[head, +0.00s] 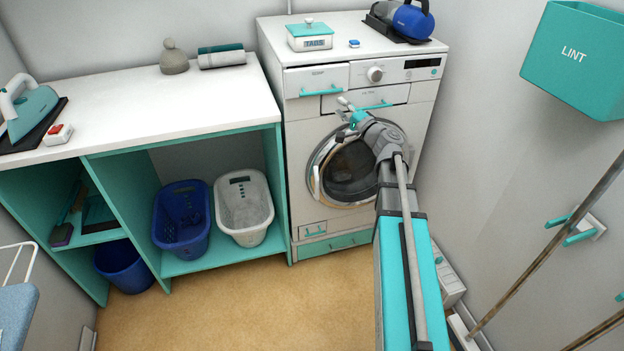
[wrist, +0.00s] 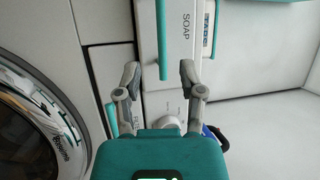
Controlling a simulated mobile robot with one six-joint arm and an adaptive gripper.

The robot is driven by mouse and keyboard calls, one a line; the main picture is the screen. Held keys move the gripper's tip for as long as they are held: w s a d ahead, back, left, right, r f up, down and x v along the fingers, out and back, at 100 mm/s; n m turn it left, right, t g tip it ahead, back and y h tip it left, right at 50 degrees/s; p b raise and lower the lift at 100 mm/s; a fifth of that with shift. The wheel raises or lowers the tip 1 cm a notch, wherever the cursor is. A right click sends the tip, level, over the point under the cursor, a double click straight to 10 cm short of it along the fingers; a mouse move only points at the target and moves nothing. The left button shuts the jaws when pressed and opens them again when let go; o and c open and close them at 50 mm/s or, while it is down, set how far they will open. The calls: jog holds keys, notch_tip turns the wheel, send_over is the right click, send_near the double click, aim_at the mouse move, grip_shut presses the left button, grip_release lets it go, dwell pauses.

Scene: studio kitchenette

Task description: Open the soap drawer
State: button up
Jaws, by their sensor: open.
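The soap drawer (head: 305,78) is the white front at the washing machine's top left, and it looks flush and shut. Its teal bar handle (head: 321,92) runs along its lower part. In the wrist view the drawer front (wrist: 182,62) is turned sideways and lettered SOAP, with the handle (wrist: 162,35) running down the picture. My gripper (head: 346,109) is open and empty in front of the machine, right of and below the handle. In the wrist view the handle's near end lies between my fingertips (wrist: 160,72). Whether they reach it in depth I cannot tell.
A second teal handle (head: 373,106) sits on the panel right of the drawer, below the knob (head: 375,74). The round door (head: 350,172) is below. A TABS box (head: 310,42) and a blue appliance (head: 412,20) stand on the machine (head: 352,32). The floor (head: 230,300) in front is clear.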

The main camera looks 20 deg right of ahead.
jog(key=s+a+f+n+g+y+p, duration=0.1)
jog(key=s+a+f+n+g+p, duration=0.1)
jog(key=s+a+n+g+p, duration=0.5)
jog(key=s+a+f+n+g+p, duration=0.2)
jog(key=s+a+g+p, duration=0.15)
jog(key=a, duration=0.55)
jog(key=s+r+n+g+h+p, duration=0.2)
jog(key=s+g+h+p, duration=0.6)
jog(key=s, duration=0.6)
jog(key=shift+s+a+n+h+p, duration=0.3)
jog(key=shift+n+h+p, duration=0.1)
jog(key=shift+n+p, duration=0.5)
jog(key=shift+r, duration=0.1)
jog(key=shift+w, duration=0.1)
